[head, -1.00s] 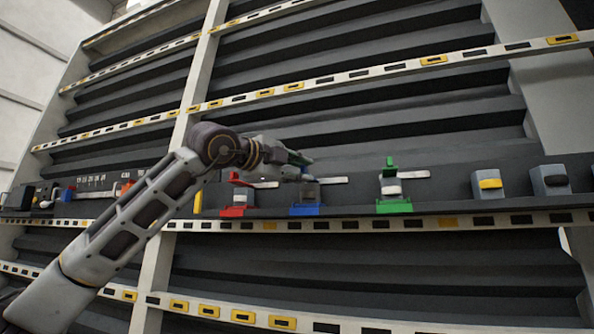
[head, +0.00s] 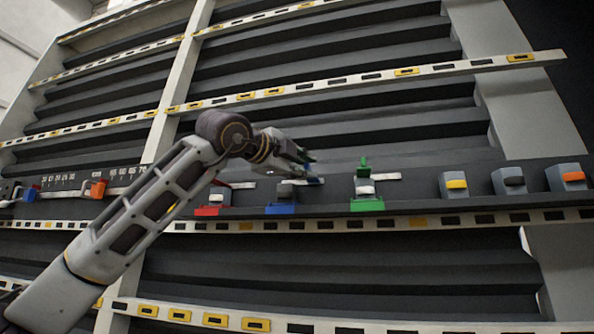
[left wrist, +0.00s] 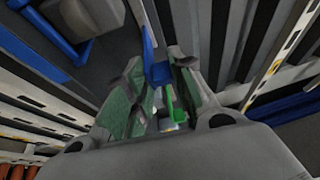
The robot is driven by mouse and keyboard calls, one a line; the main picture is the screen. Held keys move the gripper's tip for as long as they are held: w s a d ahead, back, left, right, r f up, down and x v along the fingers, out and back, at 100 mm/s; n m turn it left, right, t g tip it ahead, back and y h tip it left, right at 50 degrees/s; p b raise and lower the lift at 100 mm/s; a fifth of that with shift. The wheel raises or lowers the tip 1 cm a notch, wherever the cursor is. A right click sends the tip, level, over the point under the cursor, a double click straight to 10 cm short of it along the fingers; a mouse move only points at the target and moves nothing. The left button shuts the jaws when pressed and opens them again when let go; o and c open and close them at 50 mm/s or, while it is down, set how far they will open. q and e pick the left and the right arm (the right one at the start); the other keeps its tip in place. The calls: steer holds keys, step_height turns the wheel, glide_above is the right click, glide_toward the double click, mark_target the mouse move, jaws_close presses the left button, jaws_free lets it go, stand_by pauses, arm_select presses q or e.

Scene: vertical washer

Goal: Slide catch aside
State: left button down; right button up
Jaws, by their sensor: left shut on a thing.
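My left gripper (head: 308,168) is at the blue station of the dark shelf and is shut on the blue catch (head: 314,181). The catch stands out to the right of its blue base (head: 281,209). In the left wrist view the blue catch (left wrist: 157,72) lies between the green-padded fingers, and a grey block with a blue frame (left wrist: 50,35) is at upper left. The fingers partly hide the catch and its rail. My right gripper is not in view.
A red base (head: 207,211) stands to the left and a green catch (head: 364,163) on a green base (head: 367,205) close to the right. Further right are several grey switch boxes (head: 454,184). An orange slider (head: 98,188) sits on a scale at left.

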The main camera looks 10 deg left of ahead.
arm_select(q)
steer(key=shift+s+a+r, duration=0.2)
steer(key=shift+r, duration=0.3)
steer(key=c, duration=1.5)
jaws_free()
steer(key=shift+o, duration=0.9)
steer(key=shift+w+d+f, duration=0.1)
steer(key=shift+w, duration=0.05)
steer(key=v, duration=1.2)
steer(key=shift+f, duration=0.15)
